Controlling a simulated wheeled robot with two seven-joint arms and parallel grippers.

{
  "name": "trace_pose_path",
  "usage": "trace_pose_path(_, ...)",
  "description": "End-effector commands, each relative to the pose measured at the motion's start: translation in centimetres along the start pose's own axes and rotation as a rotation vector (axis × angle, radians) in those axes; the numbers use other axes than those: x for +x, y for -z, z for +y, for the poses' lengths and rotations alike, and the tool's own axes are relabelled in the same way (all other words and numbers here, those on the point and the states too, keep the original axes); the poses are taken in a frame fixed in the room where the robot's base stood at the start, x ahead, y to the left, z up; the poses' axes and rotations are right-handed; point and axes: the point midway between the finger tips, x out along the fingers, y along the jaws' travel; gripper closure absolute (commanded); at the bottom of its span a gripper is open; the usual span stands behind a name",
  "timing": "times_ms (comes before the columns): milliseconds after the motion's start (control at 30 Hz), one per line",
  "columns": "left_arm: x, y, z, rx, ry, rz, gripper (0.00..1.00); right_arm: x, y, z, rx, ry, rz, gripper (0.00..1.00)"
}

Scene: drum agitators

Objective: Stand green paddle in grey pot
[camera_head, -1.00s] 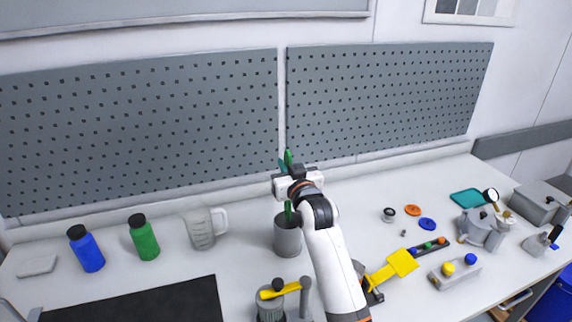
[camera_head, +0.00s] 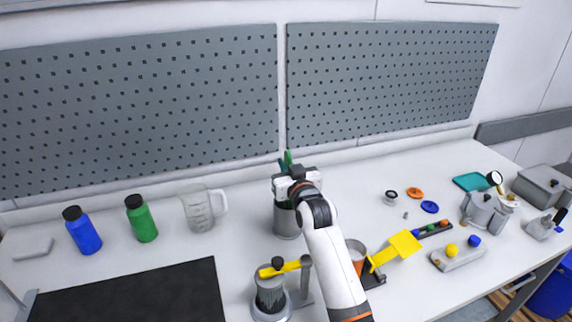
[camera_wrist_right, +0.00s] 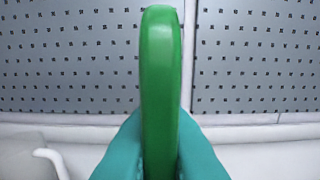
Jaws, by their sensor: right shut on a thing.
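The green paddle (camera_head: 288,157) stands upright above and partly behind my right gripper (camera_head: 284,165) in the head view. My right gripper is shut on it; in the wrist view the teal fingertips press both sides of the green paddle (camera_wrist_right: 160,90). The grey pot (camera_head: 286,223) stands on the table directly below the gripper. The gripper hides the pot's rim and the paddle's lower part, so how deep the paddle sits in the pot cannot be seen. My left gripper is not in view.
A clear jug (camera_head: 200,209), green bottle (camera_head: 141,219) and blue bottle (camera_head: 82,230) stand left of the pot. A grey jar with a yellow bar (camera_head: 281,268) stands in front. A yellow paddle (camera_head: 402,245) lies right. Pegboards (camera_head: 140,110) rise behind.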

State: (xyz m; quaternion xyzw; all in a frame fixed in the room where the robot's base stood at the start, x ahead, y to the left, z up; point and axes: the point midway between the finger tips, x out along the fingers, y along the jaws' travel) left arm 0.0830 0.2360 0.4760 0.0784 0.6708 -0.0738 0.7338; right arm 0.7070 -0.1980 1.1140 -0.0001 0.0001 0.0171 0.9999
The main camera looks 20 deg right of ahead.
Motion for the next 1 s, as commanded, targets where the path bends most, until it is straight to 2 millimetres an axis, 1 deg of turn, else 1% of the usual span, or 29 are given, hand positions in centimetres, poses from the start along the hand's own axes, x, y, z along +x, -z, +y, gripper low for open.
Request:
trace_pose_path(233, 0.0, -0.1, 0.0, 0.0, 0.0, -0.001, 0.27, 0.0, 0.0, 0.0, 0.0, 0.0, -0.001, 1.0)
trace_pose_path(267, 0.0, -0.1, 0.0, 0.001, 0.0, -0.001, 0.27, 0.0, 0.0, 0.0, 0.0, 0.0, -0.001, 0.88)
trace_pose_path(300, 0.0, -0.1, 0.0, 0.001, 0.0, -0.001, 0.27, 0.0, 0.0, 0.0, 0.0, 0.0, -0.001, 0.82)
trace_pose_path(400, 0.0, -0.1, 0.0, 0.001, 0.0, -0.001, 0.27, 0.0, 0.0, 0.0, 0.0, 0.0, -0.001, 0.66)
trace_pose_path(667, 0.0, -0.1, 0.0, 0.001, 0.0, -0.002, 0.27, 0.0, 0.0, 0.0, 0.0, 0.0, 0.0, 0.66)
trace_pose_path(767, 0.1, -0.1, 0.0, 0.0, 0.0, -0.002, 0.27, -0.4, 0.1, 0.0, 0.0, 0.0, -0.001, 0.66)
trace_pose_path(867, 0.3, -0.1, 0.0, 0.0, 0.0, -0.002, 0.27, -1.4, 0.2, 0.0, 0.0, 0.0, 0.0, 0.66)
trace_pose_path(1000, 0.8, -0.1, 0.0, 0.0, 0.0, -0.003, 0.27, -3.9, 0.3, 0.0, -0.001, 0.0, 0.0, 0.66)
